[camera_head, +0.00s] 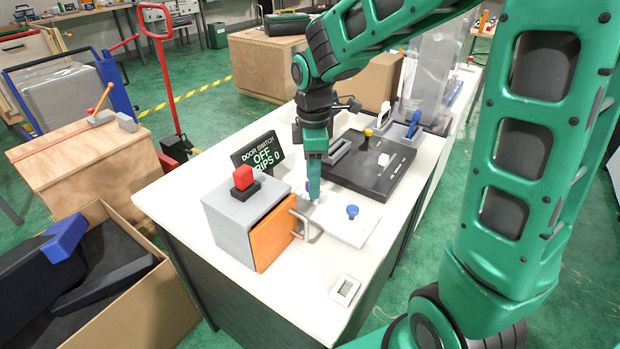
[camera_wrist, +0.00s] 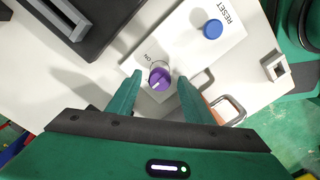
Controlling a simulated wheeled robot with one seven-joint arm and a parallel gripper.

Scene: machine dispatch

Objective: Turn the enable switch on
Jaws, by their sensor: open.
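The enable switch is a purple knob (camera_wrist: 159,79) on a white panel (camera_wrist: 196,45), with the word ON printed beside it in the wrist view. The knob has a pale pointer line. In the head view the knob is mostly hidden by my gripper. My gripper (camera_wrist: 157,90) is open, with one finger on each side of the knob and a gap to each side; I cannot tell whether it touches. In the head view my gripper (camera_head: 312,197) points down over the panel's left part. A display (camera_head: 262,155) reads "DOOR SWITCH OFF" and "TRIPS 0".
A blue RESET button (camera_wrist: 211,29) is on the same panel, also in the head view (camera_head: 352,211). Close left stands a grey box (camera_head: 232,213) with a red button (camera_head: 243,178), an orange door (camera_head: 273,236) and a metal handle (camera_head: 308,226). A black fixture plate (camera_head: 368,166) lies behind.

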